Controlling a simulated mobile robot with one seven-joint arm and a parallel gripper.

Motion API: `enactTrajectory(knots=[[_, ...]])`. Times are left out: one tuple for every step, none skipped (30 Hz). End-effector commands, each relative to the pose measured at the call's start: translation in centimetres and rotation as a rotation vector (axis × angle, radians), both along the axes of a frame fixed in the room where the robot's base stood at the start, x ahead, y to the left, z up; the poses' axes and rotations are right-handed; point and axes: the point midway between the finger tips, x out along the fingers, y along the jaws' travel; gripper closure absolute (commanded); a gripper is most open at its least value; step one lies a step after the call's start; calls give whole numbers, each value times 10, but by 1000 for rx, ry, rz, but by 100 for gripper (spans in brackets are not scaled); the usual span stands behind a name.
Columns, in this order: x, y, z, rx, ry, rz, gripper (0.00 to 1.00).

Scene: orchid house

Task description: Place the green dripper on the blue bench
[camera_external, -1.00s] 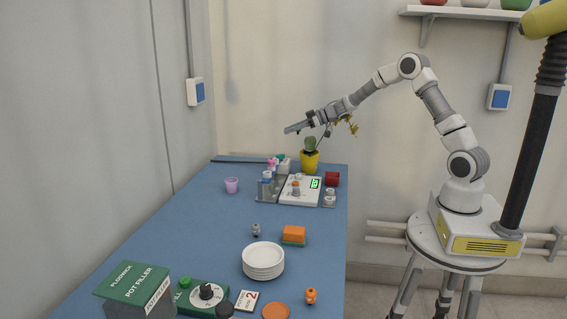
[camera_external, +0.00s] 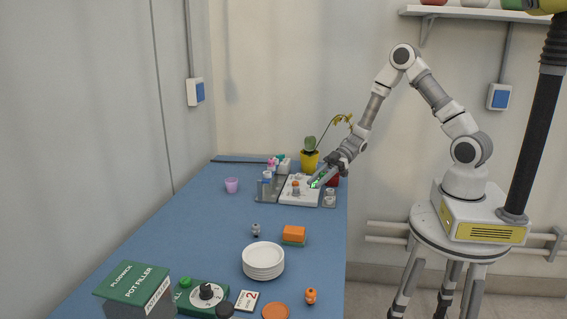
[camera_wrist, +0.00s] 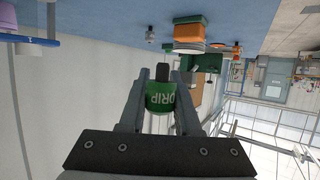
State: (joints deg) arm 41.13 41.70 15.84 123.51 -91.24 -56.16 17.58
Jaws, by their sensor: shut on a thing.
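The green dripper (camera_wrist: 160,98), marked DRIP and with a dark top, is held between the two fingers of my gripper (camera_wrist: 162,78) in the wrist view. In the external view my gripper (camera_external: 322,178) is low beside the white scale (camera_external: 291,196), near the right edge of the blue bench (camera_external: 205,230). A bit of green shows at the fingertips there, but I cannot clearly separate the dripper from the scale's green display. The bench also shows in the wrist view (camera_wrist: 120,15). Whether the dripper touches anything below is hidden.
A yellow pot (camera_external: 310,162) with a cactus and a red box (camera_external: 333,181) stand close to my gripper. A purple cup (camera_external: 232,185), an orange-and-green block (camera_external: 294,233) and white plates (camera_external: 263,262) stand further off. The bench's left and middle are mostly clear.

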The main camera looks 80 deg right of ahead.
Motion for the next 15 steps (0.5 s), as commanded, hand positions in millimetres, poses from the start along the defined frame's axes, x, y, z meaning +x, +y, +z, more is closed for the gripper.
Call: enactTrajectory(knots=[[-5,7,1,0,1,18,100],[-7,10,1,0,1,25,100],[-9,13,1,0,1,27,100],[-9,15,2,-1,0,26,100],[-8,17,3,-1,0,22,100],[-6,19,4,-2,-1,11,100],[-4,21,5,-4,-1,0,100],[-1,23,7,-3,-1,-14,100],[3,26,8,-3,0,-37,100],[6,29,10,-3,0,-56,100],[9,31,12,-2,0,-76,100],[14,34,14,-3,-1,-105,100],[18,35,15,-2,0,-129,100],[21,37,16,-3,1,-153,100],[25,39,18,-2,1,-185,100]])
